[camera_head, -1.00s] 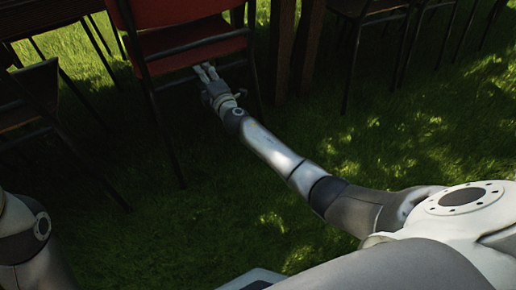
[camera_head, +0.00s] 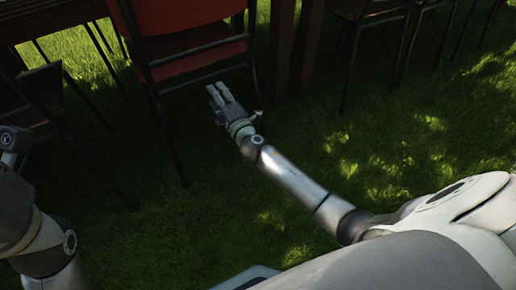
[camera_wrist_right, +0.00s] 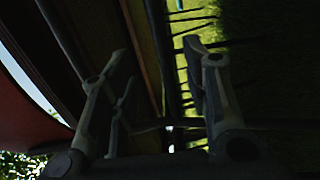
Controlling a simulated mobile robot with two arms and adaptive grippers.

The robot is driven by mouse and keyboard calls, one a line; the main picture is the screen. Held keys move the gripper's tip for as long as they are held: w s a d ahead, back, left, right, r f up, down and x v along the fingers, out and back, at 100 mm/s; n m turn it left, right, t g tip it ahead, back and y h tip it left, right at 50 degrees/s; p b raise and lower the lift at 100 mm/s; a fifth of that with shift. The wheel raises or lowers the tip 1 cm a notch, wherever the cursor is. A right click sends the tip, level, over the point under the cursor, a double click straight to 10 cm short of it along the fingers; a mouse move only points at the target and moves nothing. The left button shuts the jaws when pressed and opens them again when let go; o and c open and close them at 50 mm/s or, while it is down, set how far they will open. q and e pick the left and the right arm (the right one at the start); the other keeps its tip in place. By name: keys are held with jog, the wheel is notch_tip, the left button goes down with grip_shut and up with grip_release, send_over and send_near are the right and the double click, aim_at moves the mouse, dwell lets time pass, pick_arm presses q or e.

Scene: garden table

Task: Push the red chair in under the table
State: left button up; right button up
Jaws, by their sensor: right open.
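The red chair (camera_head: 190,52), with a dark metal frame, stands upright at the top, left of centre, in the head view; its top is cut off. The dark wooden table shows at the upper left (camera_head: 45,18). My right gripper (camera_head: 216,90) is open and empty, just below and in front of the chair's lower bar, seemingly apart from it. In the right wrist view its two fingers (camera_wrist_right: 158,80) are spread, with a red surface (camera_wrist_right: 28,95) at the left, likely the chair. My left arm shows at the left edge; its gripper cannot be made out.
Another dark chair (camera_head: 45,92) stands at the left, close to my left arm. Thick wooden posts (camera_head: 284,50) and more dark chairs (camera_head: 365,12) stand right of the red chair. The grass (camera_head: 400,150) in front and to the right is clear.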

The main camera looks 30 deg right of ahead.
jog(key=shift+s, duration=1.3)
